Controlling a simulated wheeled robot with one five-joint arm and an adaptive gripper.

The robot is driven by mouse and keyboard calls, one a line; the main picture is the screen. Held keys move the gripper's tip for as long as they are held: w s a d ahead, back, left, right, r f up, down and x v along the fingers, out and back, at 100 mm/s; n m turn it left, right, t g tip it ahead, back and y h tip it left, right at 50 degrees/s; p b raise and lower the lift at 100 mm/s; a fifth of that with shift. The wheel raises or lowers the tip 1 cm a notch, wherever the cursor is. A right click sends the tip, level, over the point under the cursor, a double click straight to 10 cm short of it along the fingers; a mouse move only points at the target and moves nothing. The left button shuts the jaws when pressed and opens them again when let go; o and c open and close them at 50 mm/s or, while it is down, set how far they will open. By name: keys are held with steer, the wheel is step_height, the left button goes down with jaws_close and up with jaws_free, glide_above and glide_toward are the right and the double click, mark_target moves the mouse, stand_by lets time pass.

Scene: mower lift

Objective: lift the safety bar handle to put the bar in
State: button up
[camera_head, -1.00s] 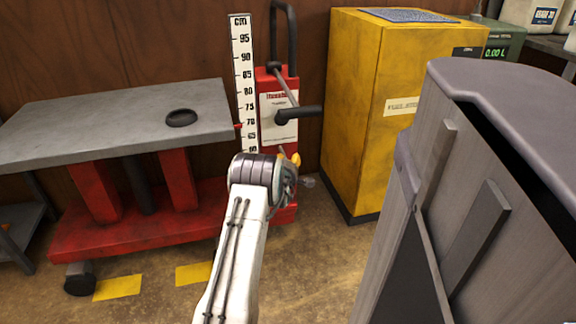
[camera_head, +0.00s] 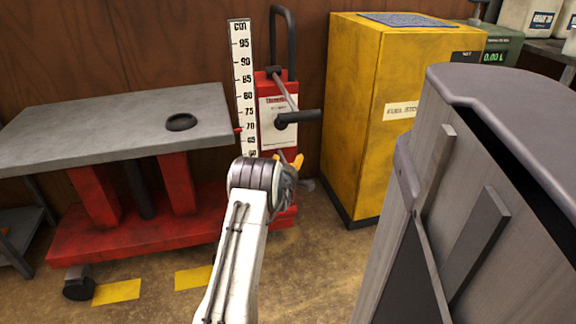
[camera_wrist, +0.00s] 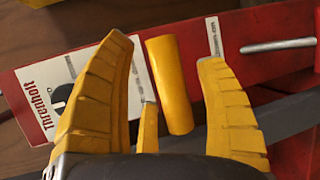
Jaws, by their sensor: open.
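The safety bar handle appears to be the yellow cylinder (camera_wrist: 170,85) in the wrist view, in front of the red lift body (camera_wrist: 262,62). My gripper (camera_wrist: 166,50) has its yellow fingers spread on either side of this cylinder. A clear gap shows on the right and a narrower one on the left, and I see no grip on it. In the head view my gripper (camera_head: 290,162) is at the lower part of the red lift column (camera_head: 268,95). My arm hides much of that area, and I cannot pick out the handle there.
A grey lift table (camera_head: 100,120) on a red base stands left, beside a centimetre scale (camera_head: 243,80). A black crank handle (camera_head: 298,118) juts out above my gripper. A yellow cabinet (camera_head: 365,110) stands right of the column. A metal rod (camera_wrist: 278,46) shows at right in the wrist view.

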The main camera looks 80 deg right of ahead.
steer(key=v, duration=1.2)
stand_by(0.3)
stand_by(0.7)
